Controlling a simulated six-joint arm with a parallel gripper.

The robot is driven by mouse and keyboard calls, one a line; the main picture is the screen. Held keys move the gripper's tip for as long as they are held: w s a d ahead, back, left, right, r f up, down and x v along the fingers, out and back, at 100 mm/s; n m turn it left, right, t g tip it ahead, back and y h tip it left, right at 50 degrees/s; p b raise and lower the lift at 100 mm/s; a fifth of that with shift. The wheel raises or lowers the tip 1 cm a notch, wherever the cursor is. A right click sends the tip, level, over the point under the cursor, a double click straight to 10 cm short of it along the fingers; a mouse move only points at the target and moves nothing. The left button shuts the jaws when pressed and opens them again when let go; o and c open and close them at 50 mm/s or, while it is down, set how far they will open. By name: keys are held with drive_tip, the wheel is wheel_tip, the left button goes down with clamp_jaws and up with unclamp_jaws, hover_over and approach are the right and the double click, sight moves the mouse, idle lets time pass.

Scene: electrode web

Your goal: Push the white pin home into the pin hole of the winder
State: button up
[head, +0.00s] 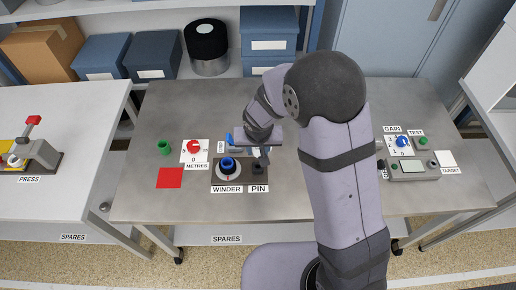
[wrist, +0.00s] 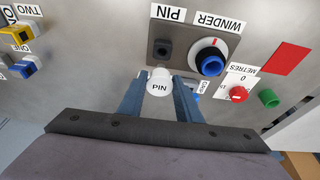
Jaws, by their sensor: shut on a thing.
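The pin's lower part is hidden. The dark block with the pin hole (wrist: 162,48) shows just beyond the pin in that view, by the PIN label. The pin appears apart from the hole, but its height is hard to judge. The winder (wrist: 210,58), a blue knob on a white disc, is beside the hole. In the head view my gripper (head: 262,158) is above the pin block (head: 258,169), right of the winder (head: 228,165); the pin cannot be made out.
The METRES dial (head: 194,147), green cup (head: 164,147) and red square (head: 170,178) lie left of the winder. The GAIN dial (head: 402,141) and a grey display box (head: 408,169) are at the right.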

sight(258, 154)
drive_tip(key=shift+f+b, duration=1.75)
drive_tip(key=shift+f, duration=0.2)
drive_tip(key=shift+f+b, duration=1.65)
drive_tip(key=shift+b, duration=0.55)
idle(0.8)
drive_tip(key=o, duration=1.3)
drive_tip(key=shift+c, duration=0.2)
drive_tip(key=v, duration=0.7)
drive_tip(key=shift+r+b, duration=0.15)
drive_tip(key=shift+b, duration=0.3)
drive_tip(key=shift+s, duration=0.1)
